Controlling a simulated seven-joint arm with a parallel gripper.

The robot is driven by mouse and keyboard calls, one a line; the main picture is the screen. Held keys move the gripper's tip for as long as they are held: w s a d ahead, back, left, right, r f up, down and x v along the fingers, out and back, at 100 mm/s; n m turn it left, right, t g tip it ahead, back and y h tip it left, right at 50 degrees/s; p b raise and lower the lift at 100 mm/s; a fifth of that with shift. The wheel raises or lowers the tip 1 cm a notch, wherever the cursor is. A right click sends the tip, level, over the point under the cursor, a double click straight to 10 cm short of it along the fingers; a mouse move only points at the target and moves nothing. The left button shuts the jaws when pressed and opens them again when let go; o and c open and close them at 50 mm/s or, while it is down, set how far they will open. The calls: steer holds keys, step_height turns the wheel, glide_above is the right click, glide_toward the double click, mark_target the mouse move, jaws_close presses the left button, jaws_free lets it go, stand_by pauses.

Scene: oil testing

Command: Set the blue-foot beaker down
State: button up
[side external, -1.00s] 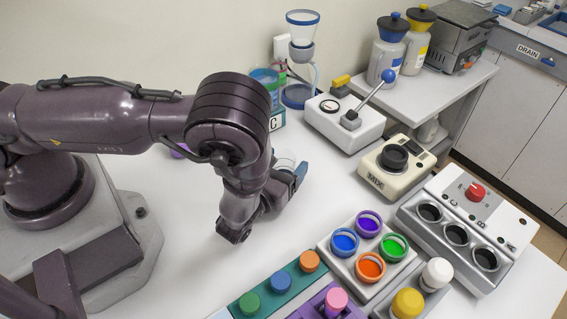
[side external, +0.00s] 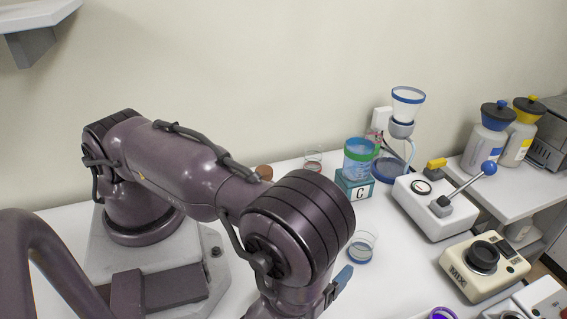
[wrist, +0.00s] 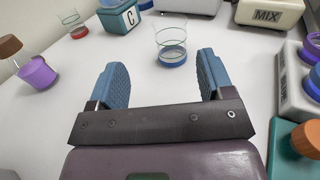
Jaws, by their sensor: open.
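The blue-foot beaker (side external: 361,248) is clear glass with a blue base. It stands upright on the white table, and the wrist view shows it (wrist: 171,46) just beyond the fingertips. My gripper (wrist: 163,72) is open with its two blue fingers spread and nothing between them. The beaker stands ahead of the gap, apart from both fingers. In the side view only a blue finger (side external: 340,281) shows beside my arm; the rest of the gripper is hidden or out of frame.
A red-foot beaker (wrist: 75,27) and a purple, brown-capped bottle (wrist: 36,73) are at left. The MIX device (side external: 484,262) and lever device (side external: 435,205) are at right. Table around the beaker is clear.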

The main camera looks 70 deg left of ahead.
steer(key=s+a+r+n+g+y, duration=0.1)
steer(key=a+r+n+g+y, duration=0.1)
steer(key=a+r+n+g, duration=0.5)
steer(key=s+a+r+n+g+y, duration=0.1)
steer(key=a+r+n+g, duration=0.3)
steer(key=r+n+g, duration=0.55)
steer(key=s+r+n+t+h, duration=0.3)
steer(key=r+n+h, duration=0.2)
steer(key=r+n, duration=0.1)
steer(key=s+r+n+t+h, duration=0.3)
steer(key=r+n+h, duration=0.3)
steer(key=r+n, duration=0.1)
steer(key=shift+r, duration=0.5)
